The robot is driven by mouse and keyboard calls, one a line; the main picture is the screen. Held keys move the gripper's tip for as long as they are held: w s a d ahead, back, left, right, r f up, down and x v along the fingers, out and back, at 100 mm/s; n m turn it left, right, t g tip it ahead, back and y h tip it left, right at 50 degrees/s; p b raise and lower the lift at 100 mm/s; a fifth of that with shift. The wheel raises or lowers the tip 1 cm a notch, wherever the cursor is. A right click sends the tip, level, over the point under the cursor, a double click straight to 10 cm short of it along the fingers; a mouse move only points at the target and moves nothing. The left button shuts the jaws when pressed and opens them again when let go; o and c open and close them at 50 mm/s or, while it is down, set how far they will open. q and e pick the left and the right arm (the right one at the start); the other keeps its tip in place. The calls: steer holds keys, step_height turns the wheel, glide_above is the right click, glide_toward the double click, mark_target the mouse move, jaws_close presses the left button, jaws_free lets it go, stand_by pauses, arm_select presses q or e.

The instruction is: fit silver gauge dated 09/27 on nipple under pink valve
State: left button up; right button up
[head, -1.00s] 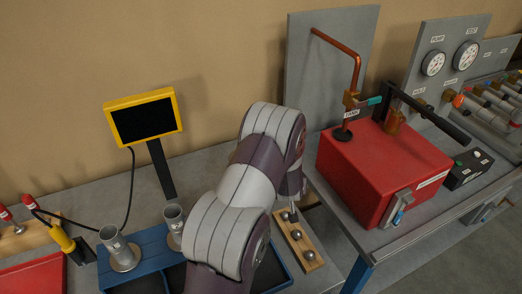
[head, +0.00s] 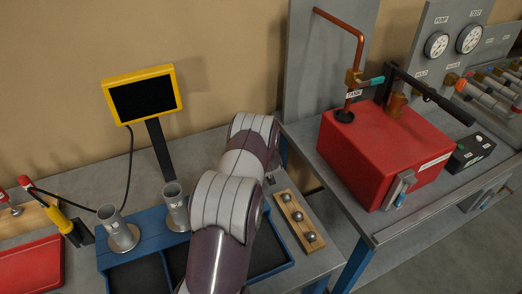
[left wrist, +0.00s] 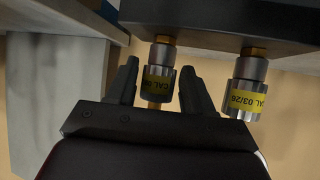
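In the left wrist view my left gripper (left wrist: 160,85) is open, its two dark fingers on either side of a silver gauge (left wrist: 160,78) with a yellow label. Gaps show on both sides of it. Its label starts "CAL 0"; the rest is unreadable. A second silver gauge (left wrist: 248,85), labelled "CAL 03/26", is to the right, outside the fingers. Both are attached by brass fittings to a dark block (left wrist: 225,22). In the head view an arm of mine crosses the middle, its gripper out of sight. I cannot make out a pink valve. My right gripper is not in view.
A red tank (head: 375,160) with a copper pipe (head: 358,45) stands on the right bench. Dial gauges (head: 436,44) and coloured valves (head: 486,85) are behind it. A blue tray (head: 115,262), a yellow-framed screen (head: 143,94) and a wooden ball rack (head: 297,222) are on the left bench.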

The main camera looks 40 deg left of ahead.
arm_select(q)
steer(key=shift+d, duration=0.1)
jaws_close()
steer(key=shift+w+r+p, duration=0.1)
steer(key=shift+r+p, duration=0.2)
steer(key=shift+r, duration=0.15)
steer(key=shift+r+p, duration=1.5)
steer(key=shift+r, duration=0.6)
